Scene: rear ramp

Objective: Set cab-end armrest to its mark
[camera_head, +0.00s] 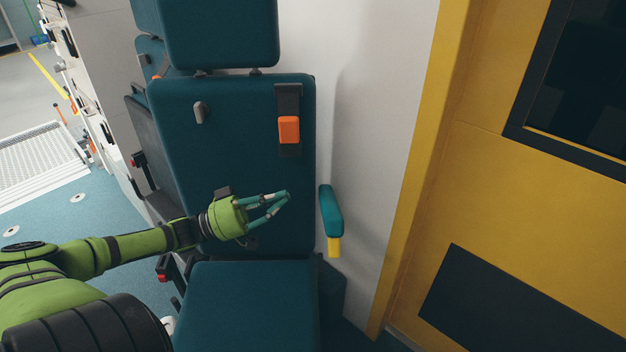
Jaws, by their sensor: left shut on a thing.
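My left gripper (287,197) reaches in from the left across the front of the seat back (230,140). Its fingers come together at the tips and point right, towards the armrest. A gap shows between the fingertips and this armrest in the picture. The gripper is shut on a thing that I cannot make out. No mark for the armrest can be told apart. My right gripper is not in view.
The teal seat cushion (250,305) lies below my left gripper. An orange buckle (289,129) hangs on the seat back, with a grey hook (201,112) to its left. A yellow panel (480,180) rises at right. Blue floor (70,225) is clear at left.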

